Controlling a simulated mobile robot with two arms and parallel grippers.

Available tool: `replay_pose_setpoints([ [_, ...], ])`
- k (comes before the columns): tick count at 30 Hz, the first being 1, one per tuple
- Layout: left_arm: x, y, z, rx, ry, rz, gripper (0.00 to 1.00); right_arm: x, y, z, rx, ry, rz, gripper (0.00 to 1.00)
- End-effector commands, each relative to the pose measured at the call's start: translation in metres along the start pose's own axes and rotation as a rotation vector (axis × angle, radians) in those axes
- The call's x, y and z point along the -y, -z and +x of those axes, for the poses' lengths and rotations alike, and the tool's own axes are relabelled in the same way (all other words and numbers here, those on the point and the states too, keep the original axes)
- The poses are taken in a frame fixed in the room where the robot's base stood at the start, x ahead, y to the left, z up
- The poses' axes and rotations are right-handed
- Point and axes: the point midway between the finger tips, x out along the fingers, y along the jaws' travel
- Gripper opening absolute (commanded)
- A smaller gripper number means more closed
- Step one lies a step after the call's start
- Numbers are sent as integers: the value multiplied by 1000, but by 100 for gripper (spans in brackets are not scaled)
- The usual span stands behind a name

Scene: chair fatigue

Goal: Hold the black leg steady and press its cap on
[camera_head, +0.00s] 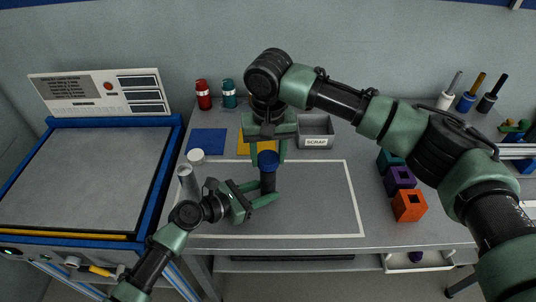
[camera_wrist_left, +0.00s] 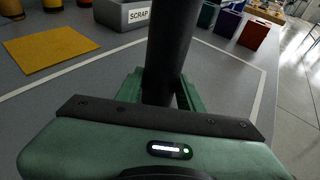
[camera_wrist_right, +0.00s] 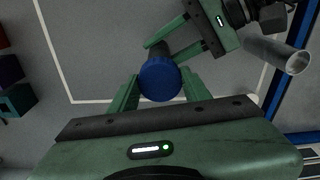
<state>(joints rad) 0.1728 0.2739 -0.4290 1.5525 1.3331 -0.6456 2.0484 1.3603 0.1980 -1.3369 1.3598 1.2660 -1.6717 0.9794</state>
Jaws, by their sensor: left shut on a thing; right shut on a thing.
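The black leg (camera_head: 268,184) stands upright inside the white outline on the grey table. My left gripper (camera_head: 262,193) is shut around its lower part; the leg also shows between the green fingers in the left wrist view (camera_wrist_left: 169,50). The blue cap (camera_head: 267,160) is at the leg's top end; whether it is fully seated cannot be told. My right gripper (camera_head: 268,152) comes from above and is shut on the cap, which shows round between its fingers in the right wrist view (camera_wrist_right: 160,79).
A grey tube (camera_head: 188,182) stands left of my left gripper, near a white cap (camera_head: 196,156). Blue (camera_head: 206,141) and yellow (camera_head: 243,147) mats and a SCRAP bin (camera_head: 316,141) lie behind. An orange box (camera_head: 409,206) is at right. The outlined area's right part is clear.

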Motion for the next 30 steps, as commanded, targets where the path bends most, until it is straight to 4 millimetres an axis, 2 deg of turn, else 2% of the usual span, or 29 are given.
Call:
replay_pose_setpoints([
  [12,0,0,0,0,1,0,15,0,0,1,0,1,0,10],
  [30,0,0,0,0,1,0,15,0,-2,19,1,1,0,10],
])
